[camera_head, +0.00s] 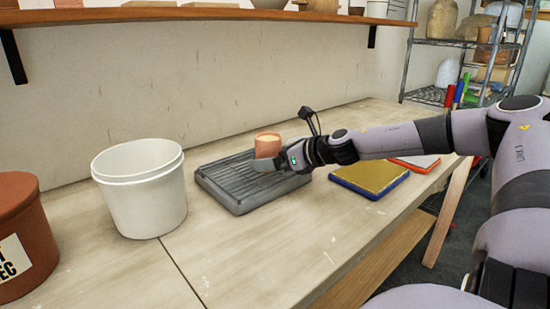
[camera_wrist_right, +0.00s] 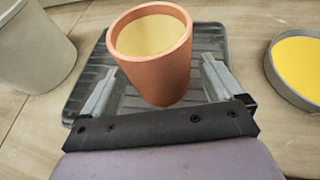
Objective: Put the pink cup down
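The pink cup (camera_head: 267,146), terracotta in tone with a pale cream filling, is upright over the back right part of the grey ribbed tray (camera_head: 228,190). It also shows in the right wrist view (camera_wrist_right: 165,75), between and beyond the two fingers of my right gripper (camera_wrist_right: 160,80). The fingers are spread, with a visible gap on the cup's right side. In the head view, my right gripper (camera_head: 268,163) hides the cup's base, so I cannot tell whether it touches the tray. My left gripper is not in view.
A white bucket (camera_head: 140,195) stands left of the tray, and a brown-red container (camera_head: 22,240) farther left. A yellow board with blue edges (camera_head: 370,178) and a red-edged one (camera_head: 415,162) lie to the right. A yellow-filled grey dish (camera_wrist_right: 300,68) shows in the wrist view. The front table is clear.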

